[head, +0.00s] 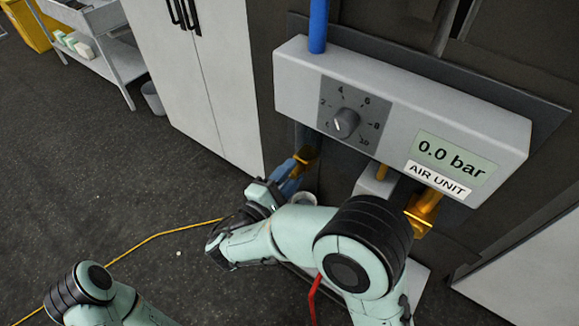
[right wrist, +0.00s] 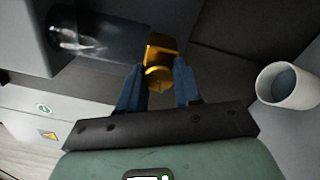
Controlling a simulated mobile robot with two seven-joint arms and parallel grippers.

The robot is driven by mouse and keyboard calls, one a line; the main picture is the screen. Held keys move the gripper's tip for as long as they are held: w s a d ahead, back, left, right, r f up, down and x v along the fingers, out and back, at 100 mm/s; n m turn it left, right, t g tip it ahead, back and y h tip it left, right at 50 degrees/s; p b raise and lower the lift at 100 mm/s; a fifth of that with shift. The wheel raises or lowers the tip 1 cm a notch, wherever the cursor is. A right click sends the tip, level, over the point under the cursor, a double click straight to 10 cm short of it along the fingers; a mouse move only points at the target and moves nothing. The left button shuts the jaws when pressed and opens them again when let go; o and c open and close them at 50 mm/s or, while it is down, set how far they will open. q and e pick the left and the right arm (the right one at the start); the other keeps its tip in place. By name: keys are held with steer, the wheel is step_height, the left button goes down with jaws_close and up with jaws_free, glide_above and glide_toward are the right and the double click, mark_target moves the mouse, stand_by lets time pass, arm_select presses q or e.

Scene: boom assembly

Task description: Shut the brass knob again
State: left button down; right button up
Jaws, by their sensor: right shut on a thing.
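The brass knob (head: 305,156) is on the underside of the air unit, at the lower end of a dark cylinder. In the right wrist view the knob (right wrist: 158,74) is below a brass block, beside a clear dark bowl (right wrist: 95,38). My right gripper (head: 296,170) reaches up to it from below, and its blue fingers are shut on the knob, one on each side. In the head view my forearm and gripper hide part of the knob. My left arm shows at the lower left, but its gripper is out of view.
The air unit (head: 290,85) carries a dial (head: 345,122) and a display (head: 450,160) reading 0.0 bar. A white cup (right wrist: 290,86) stands close beside my right gripper. Another brass fitting (head: 422,213) is at the right. A yellow cable (head: 150,238) crosses the floor.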

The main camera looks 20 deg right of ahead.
arm_select(q)
steer(key=shift+w+r+p, duration=0.7)
steer(key=shift+w+r, duration=0.1)
steer(key=shift+r, duration=0.3)
steer(key=shift+w+r+p, duration=0.7)
steer(key=shift+w+r, duration=0.1)
steer(key=shift+r, duration=0.3)
arm_select(e)
steer(key=shift+n, duration=2.1)
steer(key=o, duration=1)
steer(key=shift+o, duration=0.2)
